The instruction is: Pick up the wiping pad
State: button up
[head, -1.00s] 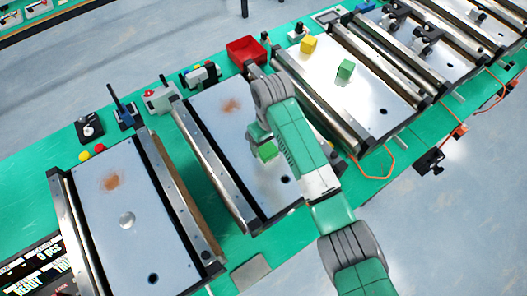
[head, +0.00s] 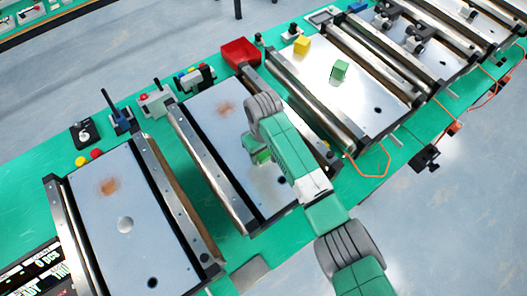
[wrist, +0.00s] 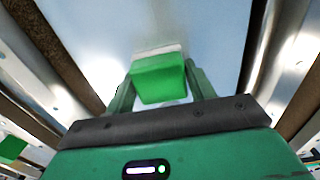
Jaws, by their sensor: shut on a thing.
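The wiping pad (wrist: 160,78) is a green block with a pale grey-white layer along its far edge. In the wrist view it sits between the two fingers of my gripper (wrist: 160,92), which is shut on it. In the head view my gripper (head: 255,143) is over the middle conveyor plate (head: 205,98), and the pad shows as a small green piece (head: 261,157) below it. I cannot tell whether the pad touches the plate. A rusty-brown stain (head: 226,108) lies on this plate, farther back than the pad.
Metal rails (head: 212,170) flank the plate. The right conveyor carries a green cube (head: 340,69) and a yellow cube (head: 302,45). A red bin (head: 240,52) stands behind.

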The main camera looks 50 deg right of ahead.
notch_tip(320, 180, up, 4)
jog(key=shift+f, duration=0.15)
jog(key=s+a+p, duration=0.1)
jog(key=s+a, duration=0.1)
jog(key=s, duration=0.2)
jog(key=s+a+r, duration=0.1)
jog(key=s+a, duration=0.2)
jog(key=s, duration=0.1)
jog(key=s+a+p, duration=0.1)
jog(key=s+a, duration=0.1)
jog(key=s, duration=0.2)
jog(key=shift+s+a+r+p, duration=0.2)
jog(key=shift+a+r+p, duration=0.05)
jog(key=shift+a+p, duration=0.1)
jog(key=shift+s+a+f, duration=0.1)
jog(key=shift+s+a, duration=0.2)
jog(key=shift+s, duration=0.35)
